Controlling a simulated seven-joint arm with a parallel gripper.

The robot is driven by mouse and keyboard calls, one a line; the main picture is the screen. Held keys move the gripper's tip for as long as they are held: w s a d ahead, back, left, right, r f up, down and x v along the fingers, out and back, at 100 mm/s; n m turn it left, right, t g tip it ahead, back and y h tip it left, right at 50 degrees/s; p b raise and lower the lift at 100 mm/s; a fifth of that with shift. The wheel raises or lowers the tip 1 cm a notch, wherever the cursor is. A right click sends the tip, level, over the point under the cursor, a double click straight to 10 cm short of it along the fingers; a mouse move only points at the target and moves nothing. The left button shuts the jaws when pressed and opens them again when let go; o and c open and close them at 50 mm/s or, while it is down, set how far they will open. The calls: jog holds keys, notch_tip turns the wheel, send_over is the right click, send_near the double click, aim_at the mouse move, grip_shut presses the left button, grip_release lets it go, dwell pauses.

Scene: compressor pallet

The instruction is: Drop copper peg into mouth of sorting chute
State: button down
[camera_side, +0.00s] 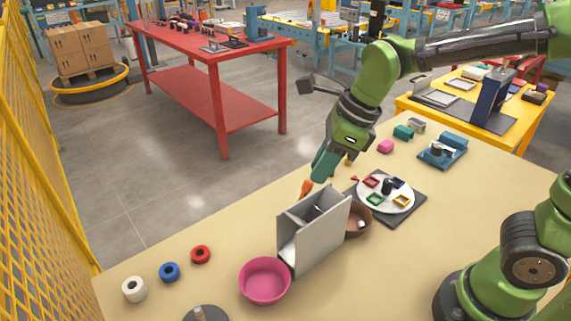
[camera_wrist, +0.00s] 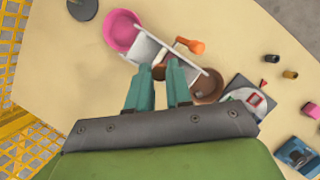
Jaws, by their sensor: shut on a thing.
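The sorting chute (camera_side: 322,237) is a pale grey, upright box with slanted walls and an open top, standing on the tan table. In the wrist view the chute (camera_wrist: 147,48) lies just beyond my fingertips. My gripper (camera_side: 323,165) points down above and behind the chute in the side view. In the wrist view my gripper (camera_wrist: 160,75) is shut on a small brown piece, which looks like the copper peg (camera_wrist: 158,73); only a little of it shows. I cannot make out the peg in the side view. How far it is above the mouth is unclear.
A pink bowl (camera_side: 265,281) stands in front of the chute and a brown bowl (camera_side: 357,219) to its right. An orange item (camera_side: 306,188) lies behind it. A round white tray (camera_side: 386,195) sits further right. Red (camera_side: 201,254), blue (camera_side: 169,272) and white (camera_side: 134,289) rings lie left.

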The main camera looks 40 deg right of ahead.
dwell(0.4)
jog(key=shift+f, duration=2.7)
jog(key=c, duration=1)
grip_release()
jog(key=shift+o, duration=0.2)
jog(key=v, duration=1.7)
jog(key=shift+f, duration=0.1)
